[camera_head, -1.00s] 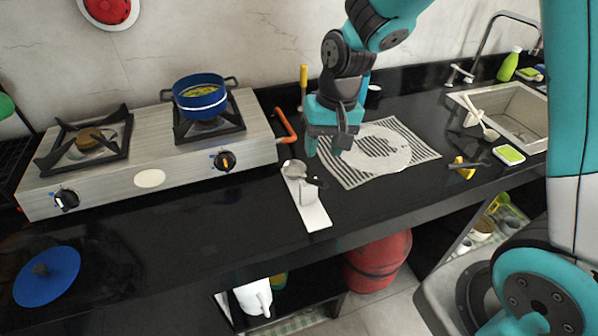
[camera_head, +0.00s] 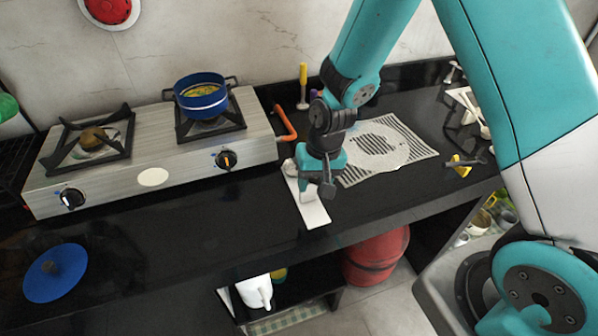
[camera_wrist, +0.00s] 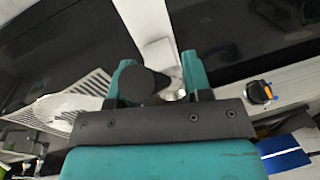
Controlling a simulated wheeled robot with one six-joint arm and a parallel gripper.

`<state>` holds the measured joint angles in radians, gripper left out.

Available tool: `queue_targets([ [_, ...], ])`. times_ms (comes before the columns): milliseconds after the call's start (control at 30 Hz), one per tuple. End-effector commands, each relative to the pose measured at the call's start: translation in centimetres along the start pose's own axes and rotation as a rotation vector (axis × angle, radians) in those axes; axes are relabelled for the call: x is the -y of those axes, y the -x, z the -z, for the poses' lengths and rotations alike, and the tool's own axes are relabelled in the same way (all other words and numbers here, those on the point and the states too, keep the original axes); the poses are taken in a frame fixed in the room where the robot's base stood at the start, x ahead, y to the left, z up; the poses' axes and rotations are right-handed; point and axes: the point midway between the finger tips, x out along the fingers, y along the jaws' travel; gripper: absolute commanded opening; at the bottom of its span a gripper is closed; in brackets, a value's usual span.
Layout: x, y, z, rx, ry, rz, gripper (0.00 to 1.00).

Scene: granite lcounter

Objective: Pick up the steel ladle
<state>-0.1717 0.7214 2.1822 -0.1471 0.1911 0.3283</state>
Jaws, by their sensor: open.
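The steel ladle (camera_head: 289,167) lies at the far end of a white board (camera_head: 313,213) on the black counter. Most of it is hidden by my gripper (camera_head: 315,190) in the head view. In the wrist view, the dark rounded handle end (camera_wrist: 145,82) shows between the two teal fingers of my gripper (camera_wrist: 157,70). Part of the shiny steel bowl (camera_wrist: 172,91) shows beside the right finger. My gripper is open and just above the ladle. I cannot tell whether a finger touches it.
A gas stove (camera_head: 150,178) stands to the left with a blue pot (camera_head: 201,96) on its right burner. An orange hose (camera_head: 285,125) is behind the ladle. A striped mat (camera_head: 385,150) lies to the right.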

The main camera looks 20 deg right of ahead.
Motion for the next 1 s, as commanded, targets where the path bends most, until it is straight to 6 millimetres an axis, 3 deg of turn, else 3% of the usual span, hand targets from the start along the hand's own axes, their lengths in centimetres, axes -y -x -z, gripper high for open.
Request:
queue_targets([
  [800,-0.07,-0.45,0.01,0.000,0.000,0.000,0.45],
  [833,-0.07,-0.45,0.01,0.000,0.000,0.000,0.43],
  [1000,-0.07,-0.45,0.00,0.000,0.000,0.000,0.04],
])
